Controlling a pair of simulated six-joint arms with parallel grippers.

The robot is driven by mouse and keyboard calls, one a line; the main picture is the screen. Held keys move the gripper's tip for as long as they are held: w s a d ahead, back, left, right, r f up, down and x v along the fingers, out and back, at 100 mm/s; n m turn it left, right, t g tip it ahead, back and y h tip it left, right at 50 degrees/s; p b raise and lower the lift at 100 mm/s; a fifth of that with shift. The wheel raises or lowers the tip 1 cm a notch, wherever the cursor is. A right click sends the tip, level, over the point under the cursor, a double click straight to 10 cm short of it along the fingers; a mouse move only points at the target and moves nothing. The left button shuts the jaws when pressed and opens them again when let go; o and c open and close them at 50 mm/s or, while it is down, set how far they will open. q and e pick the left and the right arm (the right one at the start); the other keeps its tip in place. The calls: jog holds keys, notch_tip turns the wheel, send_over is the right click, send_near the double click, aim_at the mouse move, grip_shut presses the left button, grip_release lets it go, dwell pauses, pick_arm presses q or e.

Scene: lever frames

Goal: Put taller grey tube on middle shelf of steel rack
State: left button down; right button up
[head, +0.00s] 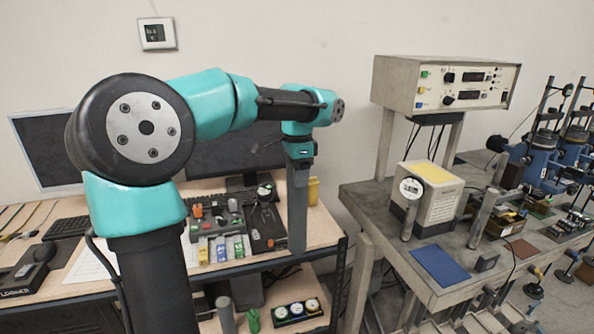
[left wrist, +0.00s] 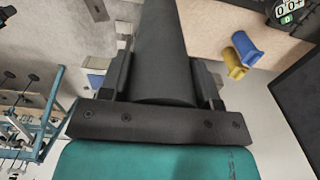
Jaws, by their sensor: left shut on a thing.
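My left gripper (head: 299,152) points down and is shut on a long grey tube (head: 298,208). The tube hangs upright in front of the desk-like rack (head: 317,248), near its right end. In the left wrist view the tube (left wrist: 164,45) fills the space between the two jaws. The rack has a dark frame and wooden boards; its top and a lower shelf (head: 272,325) show. A shorter-looking grey cylinder (head: 226,316) stands on the lower shelf, partly cut off by the picture edge. My right gripper is not in view.
Monitors, a keyboard (head: 67,227), a tool tray and a yellow cup (head: 313,190) occupy the rack's top. A gauge block (head: 298,312) and a green object (head: 252,320) sit on the lower shelf. A grey workbench (head: 375,215) with instruments stands close on the right.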

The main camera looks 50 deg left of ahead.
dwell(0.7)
pick_arm(q)
jog(key=w+d+f+m, duration=0.2)
jog(key=w+d+f, duration=0.5)
jog(key=d+f, duration=0.35)
jog(key=w+d+f+m, duration=0.2)
jog(key=w+d+f, duration=0.6)
jog(key=f, duration=0.4)
jog(key=s+d+f+m, duration=0.1)
jog(key=d+f, duration=0.8)
jog(key=d, duration=0.1)
jog(key=shift+s+d+f+m, duration=0.2)
jog(key=shift+s+d+m, duration=0.05)
jog(key=shift+s+m, duration=0.05)
